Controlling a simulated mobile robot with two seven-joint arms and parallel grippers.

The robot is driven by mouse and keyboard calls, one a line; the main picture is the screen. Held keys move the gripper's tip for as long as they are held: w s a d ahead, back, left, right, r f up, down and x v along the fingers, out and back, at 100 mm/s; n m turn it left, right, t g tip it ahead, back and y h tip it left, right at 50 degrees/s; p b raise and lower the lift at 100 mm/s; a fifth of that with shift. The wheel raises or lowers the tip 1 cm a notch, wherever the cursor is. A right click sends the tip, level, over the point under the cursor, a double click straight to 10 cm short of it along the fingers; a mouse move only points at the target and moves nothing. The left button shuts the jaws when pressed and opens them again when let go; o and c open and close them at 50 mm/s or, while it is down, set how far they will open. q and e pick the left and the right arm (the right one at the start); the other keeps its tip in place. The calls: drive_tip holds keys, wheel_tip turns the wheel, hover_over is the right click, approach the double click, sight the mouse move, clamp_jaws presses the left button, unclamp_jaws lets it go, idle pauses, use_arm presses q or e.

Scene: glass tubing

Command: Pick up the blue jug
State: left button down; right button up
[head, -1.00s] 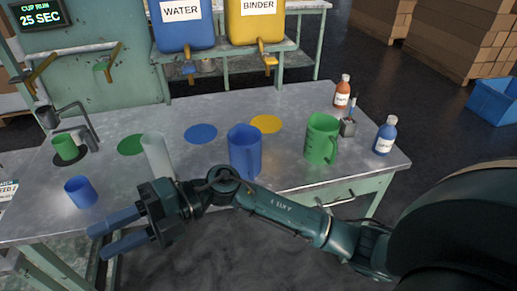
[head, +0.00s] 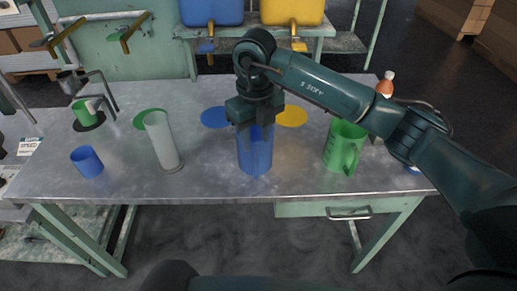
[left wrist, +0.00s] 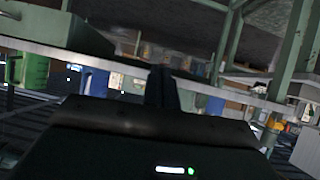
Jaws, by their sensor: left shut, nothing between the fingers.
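The blue jug (head: 255,155) stands upright on the metal table (head: 215,185), near its front edge. My right gripper (head: 254,128) points down over the jug's top in the head view. Its fingers overlap the jug's upper part, and I cannot tell whether they are apart or closed on it. The gripper hides the jug's rim. My left gripper (left wrist: 163,88) shows only in the left wrist view, its dark fingers together and empty. That view is dark and tilted.
A clear glass cylinder (head: 162,142) and a small blue cup (head: 87,162) stand left of the jug. A green jug (head: 343,148) stands to its right, beneath my right forearm. An orange bottle (head: 386,84) is farther back. The table front between the cylinder and blue jug is clear.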

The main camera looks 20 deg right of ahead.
sight(256, 180)
wheel_tip(256, 180, down, 11)
drive_tip(key=shift+a+p, duration=0.1)
drive_tip(key=shift+p, duration=0.75)
drive_tip(key=shift+c, duration=0.3)
clamp_jaws()
drive_tip(key=shift+r, duration=0.1)
